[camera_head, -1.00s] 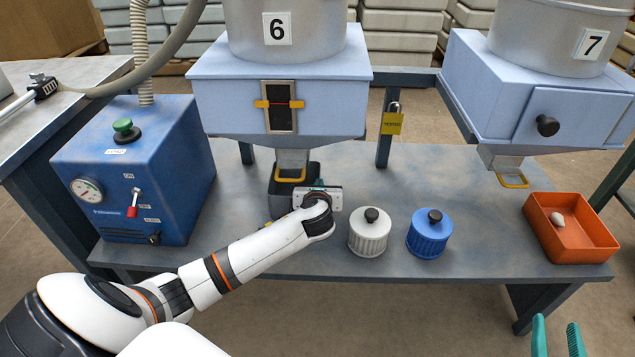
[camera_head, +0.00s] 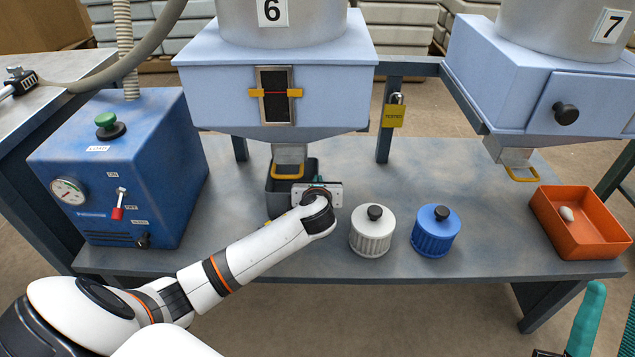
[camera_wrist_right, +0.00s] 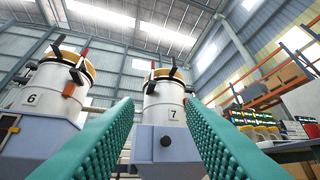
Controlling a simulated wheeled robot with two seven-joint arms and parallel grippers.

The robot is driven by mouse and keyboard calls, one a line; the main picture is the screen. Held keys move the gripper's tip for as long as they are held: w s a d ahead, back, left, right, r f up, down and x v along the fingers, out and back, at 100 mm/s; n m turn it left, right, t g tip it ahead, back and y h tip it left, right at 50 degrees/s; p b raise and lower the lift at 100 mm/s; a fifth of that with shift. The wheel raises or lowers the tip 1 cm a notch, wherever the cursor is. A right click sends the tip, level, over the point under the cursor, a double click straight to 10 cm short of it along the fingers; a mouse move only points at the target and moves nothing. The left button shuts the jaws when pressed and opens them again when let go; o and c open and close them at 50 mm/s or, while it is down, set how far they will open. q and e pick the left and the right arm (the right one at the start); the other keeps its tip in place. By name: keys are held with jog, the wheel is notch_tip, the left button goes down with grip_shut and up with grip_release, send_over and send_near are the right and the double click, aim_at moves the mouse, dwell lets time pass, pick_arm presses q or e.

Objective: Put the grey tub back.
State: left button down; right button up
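The dark grey tub (camera_head: 279,203) stands on the bench under the outlet of hopper 6, in the head view. My left arm reaches in from the left, and my left gripper (camera_head: 318,184) is at the tub's right side. Its wrist hides most of its fingers and part of the tub, so I cannot tell whether it grips the tub. My right gripper (camera_wrist_right: 160,140) is open and empty in the right wrist view, its two teal fingers wide apart. It also shows at the bottom right of the head view (camera_head: 608,318).
A white lidded jar (camera_head: 371,233) and a blue lidded jar (camera_head: 435,233) stand right of my left gripper. An orange tray (camera_head: 590,244) holds a small pale piece. A blue machine (camera_head: 130,165) stands at left. Hopper outlets with yellow frames (camera_head: 288,172) hang low over the bench (camera_head: 470,195).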

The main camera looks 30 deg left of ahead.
pick_arm(q)
jog(key=c, duration=1.7)
grip_release()
jog(key=shift+f, duration=0.1)
